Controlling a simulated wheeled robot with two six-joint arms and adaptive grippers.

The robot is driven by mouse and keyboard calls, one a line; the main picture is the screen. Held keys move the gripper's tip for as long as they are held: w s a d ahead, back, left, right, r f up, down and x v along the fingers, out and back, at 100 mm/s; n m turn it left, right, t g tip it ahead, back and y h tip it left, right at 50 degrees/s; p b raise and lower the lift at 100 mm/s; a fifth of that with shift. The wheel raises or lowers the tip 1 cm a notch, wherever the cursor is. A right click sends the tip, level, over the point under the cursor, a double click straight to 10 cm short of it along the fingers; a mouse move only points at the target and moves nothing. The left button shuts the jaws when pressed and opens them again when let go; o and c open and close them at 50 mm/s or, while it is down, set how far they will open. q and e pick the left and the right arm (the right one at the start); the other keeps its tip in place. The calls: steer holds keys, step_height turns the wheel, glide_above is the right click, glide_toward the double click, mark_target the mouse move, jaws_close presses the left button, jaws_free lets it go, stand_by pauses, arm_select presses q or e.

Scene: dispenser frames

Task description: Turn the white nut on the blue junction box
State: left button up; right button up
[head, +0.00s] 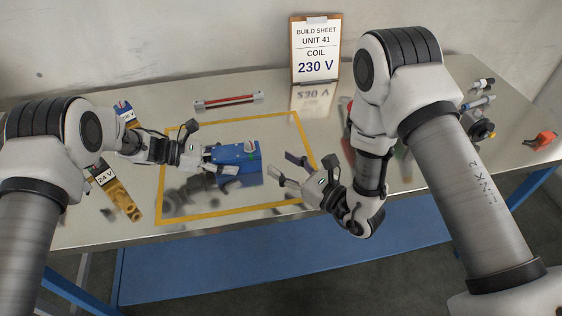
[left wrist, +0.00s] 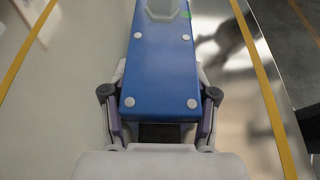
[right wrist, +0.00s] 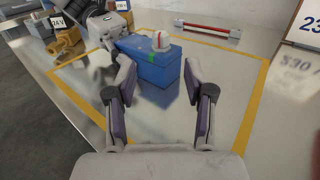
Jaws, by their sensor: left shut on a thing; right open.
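The blue junction box (head: 232,157) lies on the metal table inside the yellow outline; it also shows in the left wrist view (left wrist: 165,70) and the right wrist view (right wrist: 148,68). The white nut (right wrist: 161,41) sits on its top toward one end, with a red mark on it and a green mark on the box beside it. Part of the nut (left wrist: 163,9) shows at the top of the left wrist view. My left gripper (head: 212,160) is shut on the box's other end. My right gripper (head: 287,170) is open and empty, apart from the box, to its right.
The build sheet (head: 316,52) stands at the back and reads unit 41, coil 230 V. A red and silver bar (head: 229,100) lies behind the outline. Tools and an orange part (head: 541,139) are at right.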

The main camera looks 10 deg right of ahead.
mark_target(250, 141)
steer(key=a+g+y, duration=0.2)
steer(key=a, duration=0.1)
steer(key=shift+f+n+g+y, duration=0.15)
steer(key=shift+n+g+y, duration=0.15)
steer(key=shift+n+y, duration=0.1)
steer(key=n+g+y, duration=0.1)
steer(key=w+n+g, duration=0.1)
steer(key=w+n+g+y, duration=0.1)
steer(key=g, duration=0.1)
steer(key=shift+r+y, duration=0.25)
steer(key=shift+y, duration=0.05)
steer(key=w+d+n, duration=0.1)
steer(key=d, duration=0.1)
steer(key=w+d+n+g, duration=0.1)
steer(key=d, duration=0.1)
steer(key=w+d, duration=0.1)
steer(key=d, duration=0.2)
steer(key=shift+w+n+g+y, duration=0.3)
steer(key=shift+w+n+g, duration=0.05)
steer(key=shift+n+g, duration=0.05)
steer(key=x, duration=1.1)
steer(key=shift+w+a, duration=0.1)
steer(key=shift+a, duration=0.25)
jaws_close()
